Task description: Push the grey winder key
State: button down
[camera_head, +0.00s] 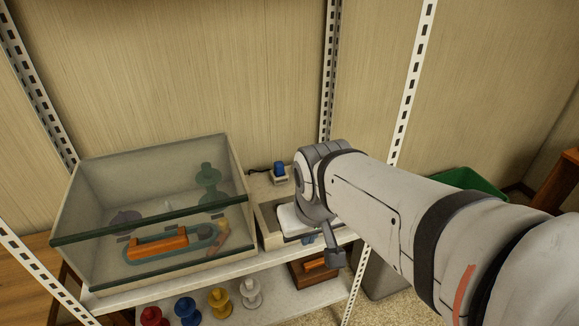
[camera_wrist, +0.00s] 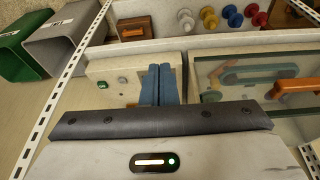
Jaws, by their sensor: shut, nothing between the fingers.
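I cannot clearly make out a grey winder key in either view; my gripper and arm hide part of the cream box beside the glass case. That cream box (camera_head: 268,228) stands right of the case.
The glass-lidded case (camera_head: 75,215) holds spools and has an orange handle (camera_head: 158,246). A blue switch (camera_head: 279,169) stands behind the cream box. Red, blue, yellow and white spools (camera_head: 250,293) and a wooden box (camera_head: 302,274) are below. White slotted posts (camera_head: 405,85) frame the shelf.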

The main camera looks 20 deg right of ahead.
jog(key=w+d+n+t+h+p, duration=0.3)
jog(key=w+d+n+t+p, duration=0.15)
jog(key=w+d, duration=1.05)
jog(key=w+f+n+t+y+p, duration=0.1)
jog(key=w+f+n+y+p, duration=0.1)
jog(key=w+f+n+y, duration=0.3)
jog(key=shift+w+d+f+n+y, duration=0.35)
jog(key=shift+w+f+n, duration=0.8)
jog(key=shift+w+f, duration=1.1)
jog(key=shift+s, duration=0.15)
jog(key=shift+f, duration=0.15)
notch_tip(320, 180, down, 8)
jog(key=b, duration=0.8)
jog(key=shift+f+b, duration=0.35)
